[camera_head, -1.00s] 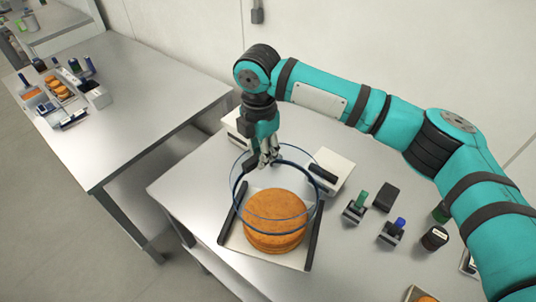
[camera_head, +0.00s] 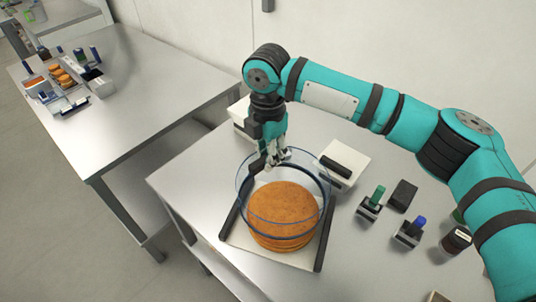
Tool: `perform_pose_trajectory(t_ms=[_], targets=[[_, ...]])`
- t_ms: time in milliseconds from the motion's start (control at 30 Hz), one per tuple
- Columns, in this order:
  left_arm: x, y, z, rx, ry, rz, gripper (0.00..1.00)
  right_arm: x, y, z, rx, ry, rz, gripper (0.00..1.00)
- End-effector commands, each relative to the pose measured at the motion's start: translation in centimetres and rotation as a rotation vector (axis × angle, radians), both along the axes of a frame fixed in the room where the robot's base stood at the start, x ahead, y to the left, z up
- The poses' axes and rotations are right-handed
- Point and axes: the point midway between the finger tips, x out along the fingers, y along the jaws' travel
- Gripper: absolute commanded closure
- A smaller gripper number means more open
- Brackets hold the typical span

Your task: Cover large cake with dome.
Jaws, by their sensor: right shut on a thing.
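The large cake (camera_head: 282,213) is a stack of round orange-brown layers. It sits on a pale square tray (camera_head: 262,252) with dark bars along two sides. The clear dome (camera_head: 325,192), with dark blue rims, is around the upper part of the cake in the picture; I cannot tell whether its lower rim touches the tray. My right gripper (camera_head: 277,158) is shut on the dome at its far upper side, its fingertips partly hidden by the dome's wall. My left gripper is not in view.
White boxes (camera_head: 343,163) stand behind the tray. Green-handled (camera_head: 371,203) and blue-handled stamps (camera_head: 409,231), a black block (camera_head: 402,195) and a dark jar (camera_head: 456,240) lie to the right. A second table (camera_head: 140,110) holds small items at left.

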Motion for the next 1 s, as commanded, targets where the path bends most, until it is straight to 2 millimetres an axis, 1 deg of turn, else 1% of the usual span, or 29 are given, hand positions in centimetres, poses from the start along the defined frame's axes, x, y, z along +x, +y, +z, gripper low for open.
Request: perform_pose_trajectory(t_ms=[33,467,567,1000], targets=[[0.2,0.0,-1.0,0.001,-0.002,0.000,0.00,0.0,0.0,-0.9,0.000,-0.001,0.000,1.00],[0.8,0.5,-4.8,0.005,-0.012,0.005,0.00,0.0,0.0,-4.1,0.001,-0.001,0.000,1.00],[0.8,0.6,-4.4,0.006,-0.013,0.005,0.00,-0.1,0.0,-4.6,0.001,0.001,0.000,1.00],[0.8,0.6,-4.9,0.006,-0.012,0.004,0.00,0.0,0.0,-8.6,0.001,0.001,0.000,1.00]])
